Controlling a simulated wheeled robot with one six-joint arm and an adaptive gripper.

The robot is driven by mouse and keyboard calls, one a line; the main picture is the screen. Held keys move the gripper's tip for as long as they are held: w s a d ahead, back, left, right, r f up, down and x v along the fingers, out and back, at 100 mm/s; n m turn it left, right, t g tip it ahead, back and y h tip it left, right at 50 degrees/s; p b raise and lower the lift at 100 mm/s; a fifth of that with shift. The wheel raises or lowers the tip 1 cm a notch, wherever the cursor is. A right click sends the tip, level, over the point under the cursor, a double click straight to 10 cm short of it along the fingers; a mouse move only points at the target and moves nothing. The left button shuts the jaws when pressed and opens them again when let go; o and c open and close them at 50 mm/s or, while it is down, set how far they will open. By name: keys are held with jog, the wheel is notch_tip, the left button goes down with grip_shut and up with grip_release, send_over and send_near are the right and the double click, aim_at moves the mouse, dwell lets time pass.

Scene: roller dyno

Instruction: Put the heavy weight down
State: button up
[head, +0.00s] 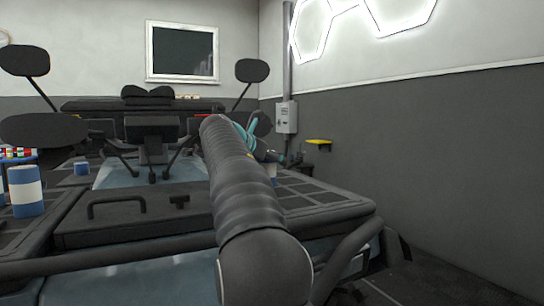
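My dark, ribbed arm reaches forward from the bottom middle of the head view and hides much of what lies behind it. Beyond it, teal and dark parts of my gripper (268,155) show small, over the right side of the rig. Just below them a small piece of a blue-and-white object (272,171) shows; I cannot tell if it is held. A larger blue-and-white cylinder (26,191) stands upright at the far left. A smaller blue cylinder (82,168) stands farther back. I cannot tell which of these is the heavy weight. The fingers are not clear.
A dark flat deck with grid panels (310,193) lies at right, with a black handle (116,203) left of my arm. Black mirrors on stalks (252,71) rise behind. A grey wall with a control box (286,117) and yellow shelf (319,141) bounds the right.

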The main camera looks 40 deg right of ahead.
dwell(0.3)
jog(key=shift+r, duration=0.25)
jog(key=v, duration=1.2)
